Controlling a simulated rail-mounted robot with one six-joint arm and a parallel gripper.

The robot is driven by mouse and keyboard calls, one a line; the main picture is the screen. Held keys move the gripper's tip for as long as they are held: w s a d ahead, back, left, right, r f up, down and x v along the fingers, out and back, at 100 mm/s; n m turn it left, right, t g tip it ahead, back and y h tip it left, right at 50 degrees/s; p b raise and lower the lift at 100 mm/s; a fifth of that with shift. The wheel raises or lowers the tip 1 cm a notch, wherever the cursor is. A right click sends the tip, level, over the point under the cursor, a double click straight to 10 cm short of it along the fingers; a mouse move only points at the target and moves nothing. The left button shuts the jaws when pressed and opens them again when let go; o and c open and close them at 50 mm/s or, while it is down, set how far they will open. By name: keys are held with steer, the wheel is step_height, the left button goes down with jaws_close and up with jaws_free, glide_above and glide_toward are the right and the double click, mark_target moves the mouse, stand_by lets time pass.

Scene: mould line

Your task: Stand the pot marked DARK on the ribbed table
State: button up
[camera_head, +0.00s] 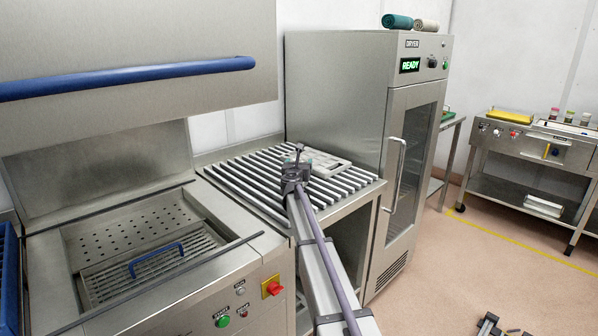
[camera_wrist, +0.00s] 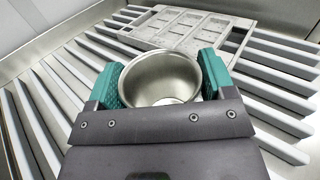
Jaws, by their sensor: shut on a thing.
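My gripper (camera_wrist: 163,88) is shut on a round steel pot (camera_wrist: 160,72), with a teal-padded jaw on either side of its wall. The pot is upright or nearly so, its open top facing the wrist camera; its inside looks empty apart from a pale patch at the bottom. No DARK mark shows on it. The ribbed table (camera_head: 236,177) has pale bars; they also show in the wrist view (camera_wrist: 278,86). In the head view my gripper (camera_head: 297,158) is over the middle of this table, and my arm hides the pot. I cannot tell whether the pot touches the bars.
A grey mould plate (camera_head: 328,163) with rectangular pockets lies on the ribbed table, just behind the pot in the wrist view (camera_wrist: 190,33). A tall dryer (camera_head: 345,85) reading READY stands right of the table. A sink-like washer (camera_head: 130,245) with a raised hood stands left.

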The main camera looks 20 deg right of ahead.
steer(key=shift+f, duration=0.2)
steer(key=o, duration=1.1)
steer(key=shift+c, duration=0.2)
steer(key=shift+r, duration=0.1)
steer(key=shift+r, duration=0.3)
steer(key=v, duration=1.2)
steer(key=shift+f, duration=0.15)
